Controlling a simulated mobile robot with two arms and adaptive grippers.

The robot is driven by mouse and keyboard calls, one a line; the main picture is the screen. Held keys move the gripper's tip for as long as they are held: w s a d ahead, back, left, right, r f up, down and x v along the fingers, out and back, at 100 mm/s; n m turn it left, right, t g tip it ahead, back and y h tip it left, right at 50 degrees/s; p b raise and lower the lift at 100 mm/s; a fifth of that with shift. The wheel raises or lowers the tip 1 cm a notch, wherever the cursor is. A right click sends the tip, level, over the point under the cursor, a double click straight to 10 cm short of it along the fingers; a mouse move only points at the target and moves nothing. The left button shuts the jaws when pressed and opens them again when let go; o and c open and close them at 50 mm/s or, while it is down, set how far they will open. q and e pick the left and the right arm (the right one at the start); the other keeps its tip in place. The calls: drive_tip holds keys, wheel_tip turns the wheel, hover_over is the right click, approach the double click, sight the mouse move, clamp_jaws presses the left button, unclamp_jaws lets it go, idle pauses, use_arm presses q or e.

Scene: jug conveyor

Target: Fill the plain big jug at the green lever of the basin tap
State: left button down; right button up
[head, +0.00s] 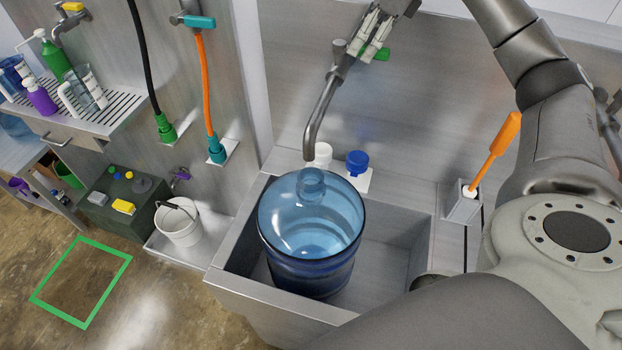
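The plain big jug (311,250) is a translucent blue bottle standing upright in the steel basin (400,262). Its open neck points up. The curved grey tap spout (320,112) ends just above and behind the neck in the head view. I see no clear stream, and I cannot tell the water level. The green lever (380,53) is at the upper end of the tap. My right gripper (374,40) is at this lever, its fingers over or beside it. I cannot tell whether they touch or grip it. My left gripper is out of view.
White and blue caps (357,163) stand behind the basin. An orange-handled tool (494,152) stands in a holder at right. A white bucket (179,222) is left of the basin. A green square (82,282) marks clear floor. A shelf (100,122) holds bottles.

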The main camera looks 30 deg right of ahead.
drive_tip(key=shift+r, duration=0.3)
drive_tip(key=v, duration=1.1)
drive_tip(key=shift+s+d, duration=0.2)
drive_tip(key=shift+r, duration=0.1)
